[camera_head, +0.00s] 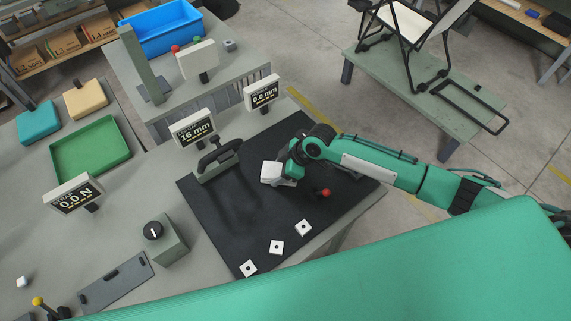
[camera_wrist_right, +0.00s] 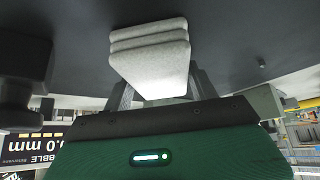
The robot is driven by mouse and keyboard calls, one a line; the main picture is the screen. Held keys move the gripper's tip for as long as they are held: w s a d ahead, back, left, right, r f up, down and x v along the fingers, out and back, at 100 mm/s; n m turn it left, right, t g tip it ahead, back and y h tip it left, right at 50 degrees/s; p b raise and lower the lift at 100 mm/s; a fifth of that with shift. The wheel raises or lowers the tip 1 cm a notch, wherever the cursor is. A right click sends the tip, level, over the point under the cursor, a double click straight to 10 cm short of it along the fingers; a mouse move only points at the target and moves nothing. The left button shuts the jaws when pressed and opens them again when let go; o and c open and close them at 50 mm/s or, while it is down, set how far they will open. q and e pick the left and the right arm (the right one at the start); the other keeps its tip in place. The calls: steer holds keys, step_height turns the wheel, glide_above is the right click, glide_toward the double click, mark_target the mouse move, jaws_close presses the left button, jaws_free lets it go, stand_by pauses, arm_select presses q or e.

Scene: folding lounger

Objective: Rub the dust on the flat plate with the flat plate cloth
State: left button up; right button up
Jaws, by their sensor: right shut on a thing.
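The flat plate (camera_head: 215,225) is the wide black surface in the middle of the bench. The white folded cloth (camera_head: 271,173) is over its upper right part. It also shows in the wrist view as a layered pale pad (camera_wrist_right: 150,55). My right gripper (camera_head: 284,175) is shut on the cloth, its fingers on both sides of it. I cannot tell whether the cloth touches the plate. Darker streaks show at the middle of the plate, but I cannot make out dust for certain. My left gripper is not in view.
A black handled tool (camera_head: 218,160) stands at the plate's upper left. A red-knobbed item (camera_head: 324,193) is beside my right gripper. White square pieces (camera_head: 276,247) lie along the plate's lower right. Display signs (camera_head: 193,129) stand behind. The plate's left-centre is clear.

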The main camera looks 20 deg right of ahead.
steer(key=shift+s+a+p, duration=0.15)
steer(key=shift+s+a, duration=0.1)
steer(key=shift+a, duration=0.25)
steer(key=shift+s+a+p, duration=0.15)
steer(key=shift+s+a, duration=0.05)
steer(key=shift+a, duration=0.3)
steer(key=shift+f, duration=0.1)
step_height(320, 180, up, 6)
steer(key=p, duration=0.5)
steer(key=shift+w, duration=0.1)
steer(key=shift+r, duration=0.2)
step_height(320, 180, up, 3)
steer(key=p, duration=0.3)
steer(key=shift+f, duration=0.1)
